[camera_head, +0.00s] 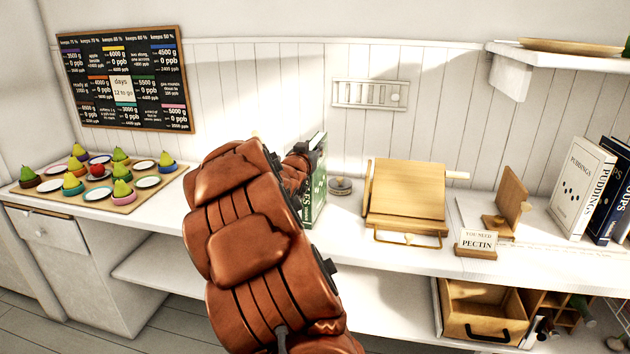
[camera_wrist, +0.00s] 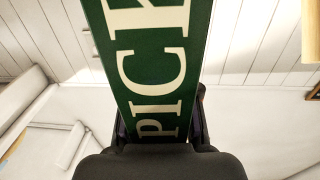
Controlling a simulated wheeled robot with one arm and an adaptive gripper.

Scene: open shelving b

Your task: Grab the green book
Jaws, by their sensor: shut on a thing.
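The green book (camera_head: 317,188) stands upright at the counter, partly hidden behind my brown arm in the head view. In the wrist view the green book (camera_wrist: 150,75) fills the middle, its cream letters reading "PICK" and its lower end between my fingers. My gripper (camera_wrist: 158,135) is shut on the green book. In the head view my gripper (camera_head: 304,155) is at the book's upper part, mostly hidden by my arm. I cannot tell whether the book touches the counter.
A wooden box-like stand (camera_head: 405,190) and a small grey round thing (camera_head: 340,186) are right of the book. A "PECTIN" sign (camera_head: 477,242) stands further right, before a white "PUDDINGS" book (camera_head: 580,185). A tray (camera_head: 125,203) with pears and plates lies left. A shelf (camera_head: 510,75) juts out upper right.

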